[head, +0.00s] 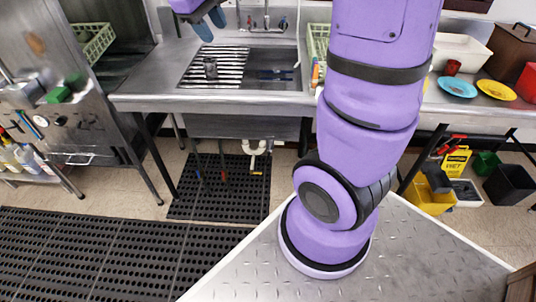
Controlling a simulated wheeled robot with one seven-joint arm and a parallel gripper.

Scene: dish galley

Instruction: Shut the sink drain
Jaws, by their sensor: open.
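The metal sink (248,92) is set into the steel counter across from me. A striped rack (228,56) covers its left part, and the drain opening inside the basin cannot be made out. Under the basin a white drain pipe (256,147) hangs down, with a small yellowish piece (257,172) at its lower end that may be a handle. Thin rods with a red tip (223,176) and a blue tip hang to its left; what they are is unclear. My gripper (211,24) is open and empty at the top edge, above the back of the counter, well above the pipe.
A faucet (267,22) stands behind the sink. A metal cup (210,67) is on the rack. A blue plate (457,87) and a yellow plate (496,90) lie on the right counter. Counter legs flank the space below, over a black floor mat (225,200). A yellow bucket (428,198) stands right.

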